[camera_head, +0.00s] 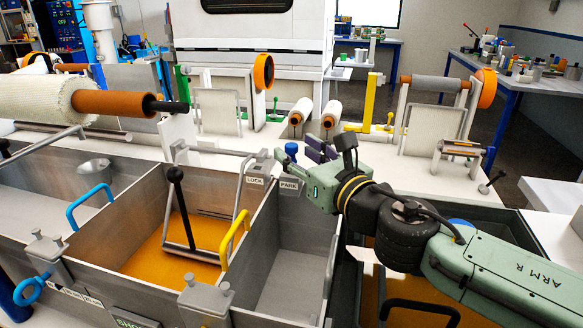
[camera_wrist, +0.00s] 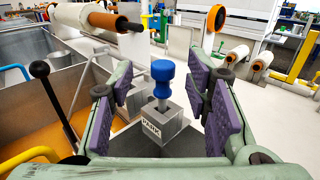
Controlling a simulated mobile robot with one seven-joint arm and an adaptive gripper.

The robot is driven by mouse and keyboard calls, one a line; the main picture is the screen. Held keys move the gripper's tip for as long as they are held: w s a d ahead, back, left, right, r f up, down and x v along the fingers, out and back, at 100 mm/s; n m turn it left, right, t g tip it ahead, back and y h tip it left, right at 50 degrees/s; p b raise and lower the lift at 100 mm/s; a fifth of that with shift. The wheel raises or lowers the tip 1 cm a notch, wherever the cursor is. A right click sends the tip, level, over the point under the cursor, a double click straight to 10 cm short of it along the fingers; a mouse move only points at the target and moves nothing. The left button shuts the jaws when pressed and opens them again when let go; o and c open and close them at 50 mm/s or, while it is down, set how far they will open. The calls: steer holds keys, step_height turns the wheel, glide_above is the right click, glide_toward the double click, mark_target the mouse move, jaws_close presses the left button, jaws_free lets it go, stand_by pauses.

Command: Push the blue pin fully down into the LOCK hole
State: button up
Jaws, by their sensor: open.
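The blue pin (camera_wrist: 162,78) stands upright in the block marked PARK (camera_wrist: 152,131). Some of its metal shank shows between the blue knob and the block. In the head view its blue knob (camera_head: 291,149) is just above the PARK label (camera_head: 290,184). The LOCK label (camera_head: 255,180) is just left of it on the bath rim; the LOCK hole itself cannot be made out. My gripper (camera_head: 308,165) is close to the pin. In the wrist view its purple-padded fingers (camera_wrist: 160,100) are spread on either side of the pin, apart from it and empty.
A black-knobbed lever (camera_head: 176,175) rises from the orange bath left of the labels. A yellow handle (camera_head: 235,238) and a blue handle (camera_head: 88,207) stand on compartment walls. Orange-cored rollers (camera_head: 300,115) stand behind the pin.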

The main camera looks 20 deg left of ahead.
mark_target(295, 148)
steer(key=shift+p+x, duration=0.45)
steer(key=shift+x, duration=1.3)
steer(key=shift+w+d, duration=0.1)
steer(key=shift+d, duration=0.05)
steer(key=shift+c, duration=0.4)
jaws_close()
